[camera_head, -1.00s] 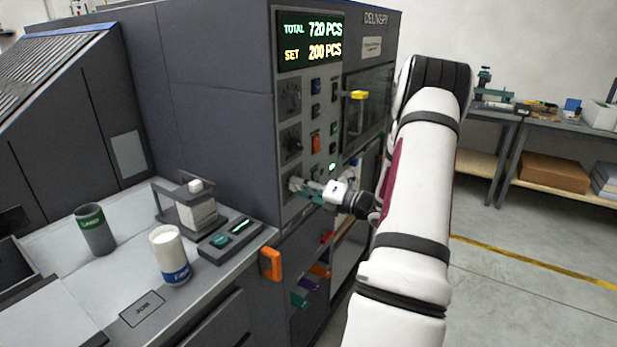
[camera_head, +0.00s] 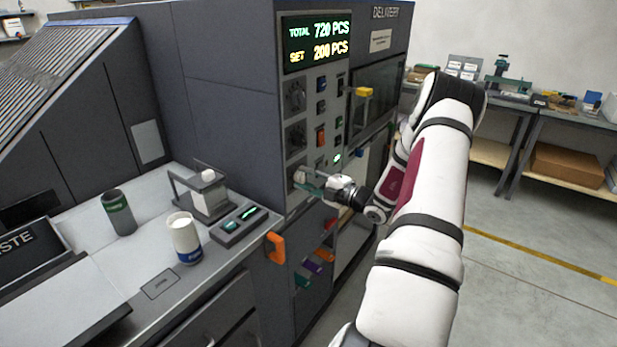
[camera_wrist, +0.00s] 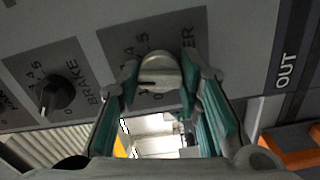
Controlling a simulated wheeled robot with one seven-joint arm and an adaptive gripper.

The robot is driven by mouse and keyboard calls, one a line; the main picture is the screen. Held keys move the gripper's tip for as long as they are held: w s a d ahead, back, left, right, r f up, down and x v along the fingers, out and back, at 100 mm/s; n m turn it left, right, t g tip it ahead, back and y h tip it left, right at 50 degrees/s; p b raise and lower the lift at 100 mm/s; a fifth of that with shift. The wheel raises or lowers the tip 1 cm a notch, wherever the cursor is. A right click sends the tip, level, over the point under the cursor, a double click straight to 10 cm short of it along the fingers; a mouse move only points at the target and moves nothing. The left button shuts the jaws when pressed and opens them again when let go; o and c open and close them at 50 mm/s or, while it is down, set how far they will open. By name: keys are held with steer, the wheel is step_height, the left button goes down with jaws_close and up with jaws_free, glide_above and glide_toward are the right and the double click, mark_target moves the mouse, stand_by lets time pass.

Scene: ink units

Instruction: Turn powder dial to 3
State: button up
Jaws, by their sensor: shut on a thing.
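The powder dial (camera_wrist: 160,70) is a light grey knob on a dark plate in the wrist view. Its plate shows the letters "ER" and a few scale numbers; the rest is covered. My gripper (camera_wrist: 160,82) has its teal-padded fingers on both sides of the knob, shut on it. In the head view my gripper (camera_head: 308,180) reaches the lowest of the dials on the machine's control panel, and its fingers hide most of that dial. I cannot read which number the knob points to.
The black brake dial (camera_wrist: 55,92) sits beside the powder dial. Above in the head view are more dials, buttons and a display (camera_head: 318,42). An orange handle (camera_head: 276,248) projects below left. A white cup (camera_head: 184,238) and a dark cup (camera_head: 119,212) stand on the counter.

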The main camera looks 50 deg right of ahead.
steer(key=shift+f+m, duration=0.1)
steer(key=shift+m, duration=0.2)
steer(key=o, duration=1.2)
steer(key=shift+s, duration=0.1)
steer(key=s, duration=0.8)
steer(key=s+d, duration=0.1)
steer(key=s, duration=0.2)
steer(key=shift+s, duration=0.4)
